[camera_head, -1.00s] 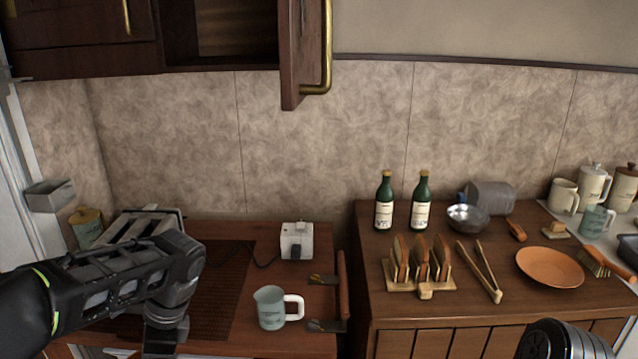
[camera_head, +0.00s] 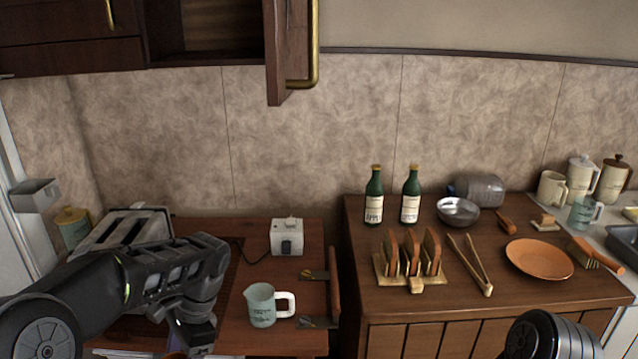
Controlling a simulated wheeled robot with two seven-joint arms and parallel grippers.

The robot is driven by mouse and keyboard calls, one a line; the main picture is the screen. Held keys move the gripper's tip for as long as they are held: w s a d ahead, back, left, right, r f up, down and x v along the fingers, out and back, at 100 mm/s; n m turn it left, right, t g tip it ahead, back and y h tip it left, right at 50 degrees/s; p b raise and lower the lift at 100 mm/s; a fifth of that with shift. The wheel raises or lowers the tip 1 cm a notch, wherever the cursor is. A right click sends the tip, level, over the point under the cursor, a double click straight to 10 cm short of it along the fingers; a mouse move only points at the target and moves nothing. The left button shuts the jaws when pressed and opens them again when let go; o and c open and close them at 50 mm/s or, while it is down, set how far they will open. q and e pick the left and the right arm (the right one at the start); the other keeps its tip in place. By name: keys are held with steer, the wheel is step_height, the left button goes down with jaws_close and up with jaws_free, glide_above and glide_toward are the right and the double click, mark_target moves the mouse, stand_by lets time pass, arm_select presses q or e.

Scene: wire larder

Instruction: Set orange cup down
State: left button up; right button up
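My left gripper (camera_head: 197,338) points down at the bottom edge, left of the pale green cup (camera_head: 262,306) with a white handle. Its fingertips are not clear, so I cannot tell whether it is open or shut. A small orange-yellow sliver (camera_head: 176,355) shows just below it at the bottom edge. It may be part of the orange cup, but too little shows to tell, and no whole orange cup is in view. My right gripper is out of view; only a dark part of my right arm shows at bottom right.
A toaster (camera_head: 128,236) and a white appliance (camera_head: 287,238) stand behind my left arm. The right counter holds two green bottles (camera_head: 374,200), a toast rack (camera_head: 411,262), tongs (camera_head: 472,266), a metal bowl (camera_head: 458,212) and an orange plate (camera_head: 539,259). An upper cupboard door (camera_head: 287,50) stands open.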

arm_select(q)
steer(key=shift+m, duration=0.3)
steer(key=d+f, duration=0.2)
steer(key=w+d+f, duration=0.1)
steer(key=d+f, duration=0.1)
steer(key=d, duration=0.1)
steer(key=shift+w+d+f, duration=0.15)
steer(key=shift+w+d, duration=0.05)
steer(key=shift+d, duration=0.6)
steer(key=shift+a+f+n, duration=0.1)
steer(key=shift+n, duration=0.7)
steer(key=n+g+h, duration=0.1)
steer(key=n, duration=0.2)
step_height(320, 180, down, 12)
steer(key=n+h, duration=0.2)
steer(key=n, duration=0.4)
steer(key=shift+w+g, duration=0.3)
steer(key=shift+w, duration=0.05)
